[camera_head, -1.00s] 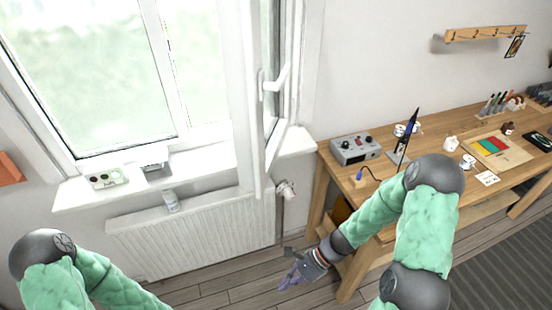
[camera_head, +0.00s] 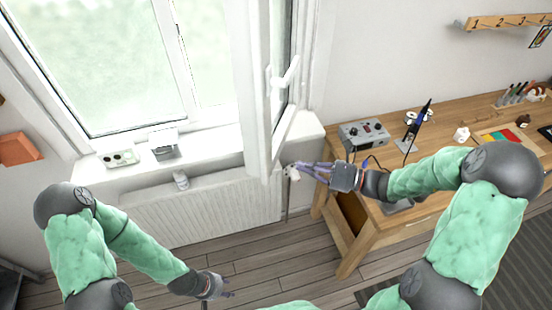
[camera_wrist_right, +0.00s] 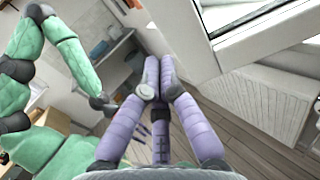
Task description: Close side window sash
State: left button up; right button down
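The white side window sash (camera_head: 262,130) stands swung inward, away from its frame, with its white handle (camera_head: 284,78) on the near edge. It also shows at the upper right of the right wrist view (camera_wrist_right: 265,35). My right gripper (camera_head: 296,167) is at the sash's lower corner, on the desk side, in front of a small white knob-like thing (camera_head: 291,173). In the right wrist view its purple fingers (camera_wrist_right: 159,66) run close together with nothing seen between them. Whether it touches the sash I cannot tell. My left gripper (camera_head: 226,288) is low over the floor, empty, fingers apart.
The sill (camera_head: 205,150) carries a small panel (camera_head: 120,158) and a grey box (camera_head: 164,144). The wooden desk (camera_head: 380,220) with a control box (camera_head: 363,135) stands close to my right arm.

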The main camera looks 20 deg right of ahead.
aim_at(266, 157)
pick_arm(q)
jog(key=shift+f+b, duration=0.3)
jog(key=shift+f, duration=0.05)
pick_arm(e)
jog(key=x, duration=0.8)
jog(key=shift+w+a, duration=0.2)
jog(key=shift+a, duration=0.15)
